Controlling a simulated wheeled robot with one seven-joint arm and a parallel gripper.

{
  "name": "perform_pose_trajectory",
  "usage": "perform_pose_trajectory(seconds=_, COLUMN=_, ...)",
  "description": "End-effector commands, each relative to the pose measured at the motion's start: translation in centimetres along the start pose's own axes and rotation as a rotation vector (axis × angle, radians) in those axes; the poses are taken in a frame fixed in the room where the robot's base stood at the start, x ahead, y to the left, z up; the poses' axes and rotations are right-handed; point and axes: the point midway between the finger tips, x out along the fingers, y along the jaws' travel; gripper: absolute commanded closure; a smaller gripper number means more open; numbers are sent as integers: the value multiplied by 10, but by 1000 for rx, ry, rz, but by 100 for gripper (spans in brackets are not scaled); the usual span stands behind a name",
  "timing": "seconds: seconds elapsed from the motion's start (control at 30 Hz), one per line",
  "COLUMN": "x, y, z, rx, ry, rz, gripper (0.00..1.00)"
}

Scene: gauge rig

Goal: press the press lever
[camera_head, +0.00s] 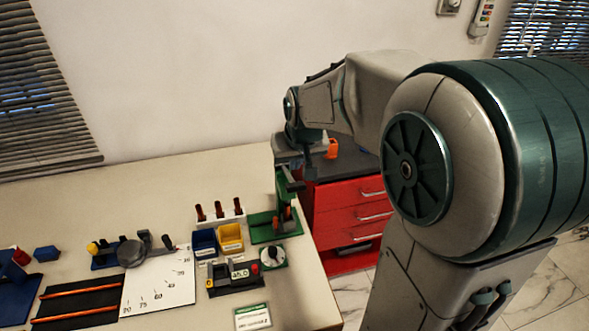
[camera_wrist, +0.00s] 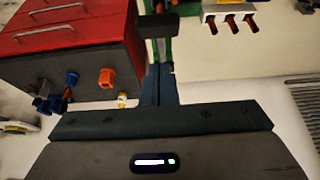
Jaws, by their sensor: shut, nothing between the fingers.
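The press stands near the right edge of the table in the head view, with a green base (camera_head: 262,236) and a green upright. Its dark lever (camera_head: 293,184) sticks out near the top of the upright. In the wrist view the dark lever end (camera_wrist: 158,26) shows just beyond my fingertips, with the green upright behind it. My gripper (camera_wrist: 158,72) is shut and empty, its two fingers side by side. In the head view my gripper (camera_head: 290,156) is above the press, and its fingertips are hard to make out. I cannot tell whether they touch the lever.
A red drawer cabinet (camera_head: 350,215) stands right of the table, with an orange item (camera_head: 332,148) on top. A rack of red-handled items (camera_head: 220,213), blue (camera_head: 204,242) and yellow (camera_head: 230,238) bins and a dial (camera_head: 272,257) are close to the press.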

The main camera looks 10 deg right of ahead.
Motion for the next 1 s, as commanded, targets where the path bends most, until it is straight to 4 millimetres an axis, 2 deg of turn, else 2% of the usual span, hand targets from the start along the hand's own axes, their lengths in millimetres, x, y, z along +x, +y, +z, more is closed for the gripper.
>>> perform_pose_trajectory(seconds=0.1, x=10, y=0, z=14, rx=-1, ry=-3, rz=0, gripper=100)
perform_pose_trajectory(seconds=0.23, x=19, y=0, z=23, rx=-1, ry=-3, rz=-1, gripper=100)
perform_pose_trajectory(seconds=0.77, x=24, y=-1, z=27, rx=-2, ry=2, rz=-1, gripper=100)
perform_pose_trajectory(seconds=1.0, x=31, y=-9, z=33, rx=-16, ry=34, rz=-9, gripper=100)
